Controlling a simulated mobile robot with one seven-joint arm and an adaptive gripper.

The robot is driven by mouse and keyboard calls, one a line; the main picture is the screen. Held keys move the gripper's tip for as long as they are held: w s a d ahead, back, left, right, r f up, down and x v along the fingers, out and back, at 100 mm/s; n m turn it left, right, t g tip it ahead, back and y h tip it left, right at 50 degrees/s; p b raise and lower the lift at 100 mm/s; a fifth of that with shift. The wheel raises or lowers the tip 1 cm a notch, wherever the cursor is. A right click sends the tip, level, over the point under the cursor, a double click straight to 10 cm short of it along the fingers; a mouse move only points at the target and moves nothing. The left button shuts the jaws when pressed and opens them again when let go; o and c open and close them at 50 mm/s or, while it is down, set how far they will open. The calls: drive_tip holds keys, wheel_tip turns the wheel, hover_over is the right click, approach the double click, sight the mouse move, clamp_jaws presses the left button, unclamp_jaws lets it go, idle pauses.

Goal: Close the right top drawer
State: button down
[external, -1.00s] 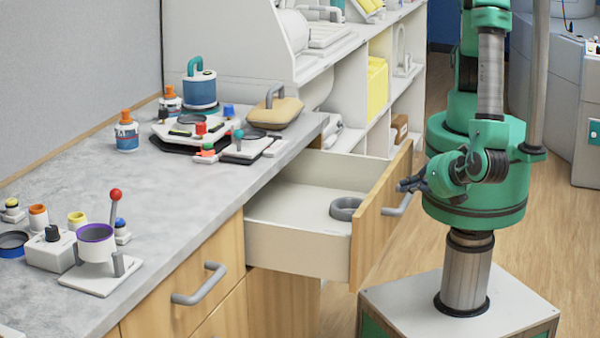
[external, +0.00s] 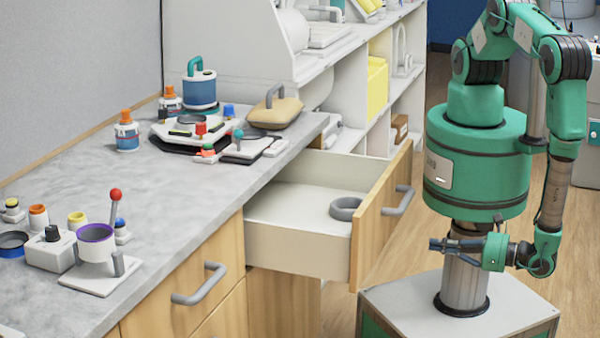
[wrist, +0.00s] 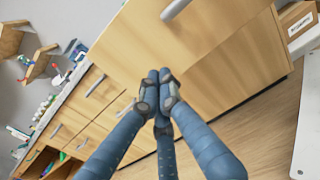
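The right top drawer (external: 300,249) stands pulled out from the wooden counter, with a grey ring (external: 345,208) inside it. Its wooden front (external: 376,220) faces my base and carries a grey bar handle (external: 400,200). My gripper (external: 434,245) is to the right of the drawer front in the external view, lower than the handle and apart from the front. In the wrist view my gripper's blue fingers (wrist: 158,78) are together at the tips with nothing between them. The wooden front fills the upper middle there (wrist: 195,50), with the handle (wrist: 174,9) at the top edge.
The grey countertop (external: 190,190) holds bottles, small devices and a beige bag (external: 275,112). A shut drawer with a handle (external: 200,284) is at the lower left. White shelves (external: 350,80) stand behind. Wooden floor (external: 400,245) is open between the drawer and my base.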

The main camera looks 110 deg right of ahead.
sight(375, 235)
drive_tip(key=shift+f, duration=0.1)
idle(0.4)
drive_tip(key=b+x, duration=0.2)
drive_tip(key=x, duration=1.2)
drive_tip(key=shift+a, duration=0.1)
drive_tip(key=shift+w, duration=0.15)
idle(0.4)
drive_tip(key=x, duration=2.8)
drive_tip(key=shift+w+d+f+p, duration=0.2)
drive_tip(key=shift+w+p, duration=0.15)
drive_tip(key=shift+w+d, duration=0.35)
drive_tip(key=shift+w, duration=0.05)
drive_tip(key=shift+r, duration=0.1)
drive_tip(key=shift+a, duration=0.1)
drive_tip(key=shift+p+v, duration=0.7)
drive_tip(key=shift+v, duration=6.45)
